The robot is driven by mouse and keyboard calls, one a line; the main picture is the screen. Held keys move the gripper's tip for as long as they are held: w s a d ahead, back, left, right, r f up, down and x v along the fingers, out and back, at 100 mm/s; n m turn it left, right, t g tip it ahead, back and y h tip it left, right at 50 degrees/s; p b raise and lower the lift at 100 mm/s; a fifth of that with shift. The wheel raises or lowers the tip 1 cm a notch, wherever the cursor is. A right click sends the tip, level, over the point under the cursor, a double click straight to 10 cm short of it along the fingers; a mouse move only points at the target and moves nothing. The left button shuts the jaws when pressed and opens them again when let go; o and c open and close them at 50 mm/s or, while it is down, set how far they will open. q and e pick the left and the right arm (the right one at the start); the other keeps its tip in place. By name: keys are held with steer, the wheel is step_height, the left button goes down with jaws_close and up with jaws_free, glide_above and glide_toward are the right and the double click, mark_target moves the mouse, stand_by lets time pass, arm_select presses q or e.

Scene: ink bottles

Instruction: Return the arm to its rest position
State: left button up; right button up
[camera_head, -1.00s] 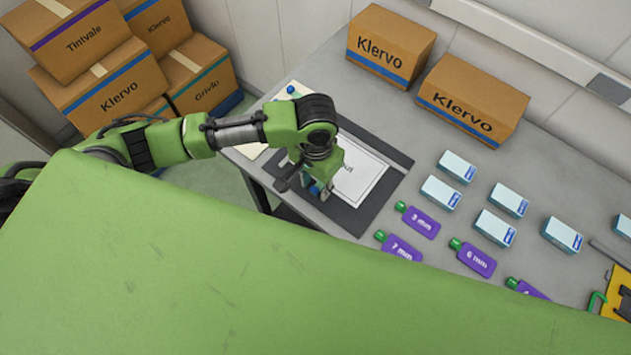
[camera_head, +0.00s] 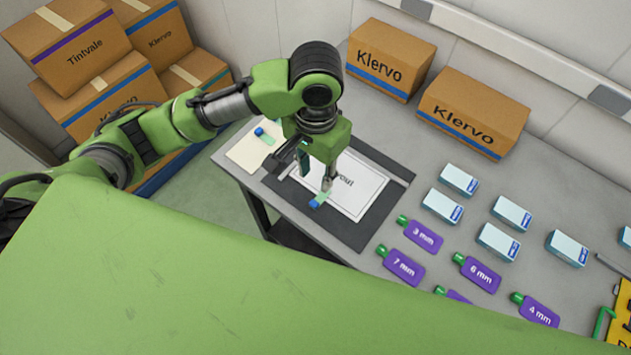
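My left gripper (camera_head: 327,184) points down over the white printed sheet on the dark mat; its finger gap is too small and foreshortened to read. A small bottle with a blue cap and teal body (camera_head: 319,201) shows at the sheet's lower left edge, just below the fingertips in the picture. I cannot tell whether they touch it. Another blue-capped bottle (camera_head: 265,136) lies on a cream sheet (camera_head: 243,155) at the table's left end. My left arm reaches in from the left, bent and raised. My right gripper is not in view.
The dark mat (camera_head: 350,232) lies on the grey table (camera_head: 400,130). Several purple tags, such as the 3 mm one (camera_head: 424,236), and several pale blue boxes (camera_head: 459,179) stand right of it. Klervo cartons (camera_head: 388,60) stand at the back. More cartons (camera_head: 70,45) are stacked at left.

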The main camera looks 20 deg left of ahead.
arm_select(q)
steer(key=shift+r, duration=0.35)
stand_by(0.3)
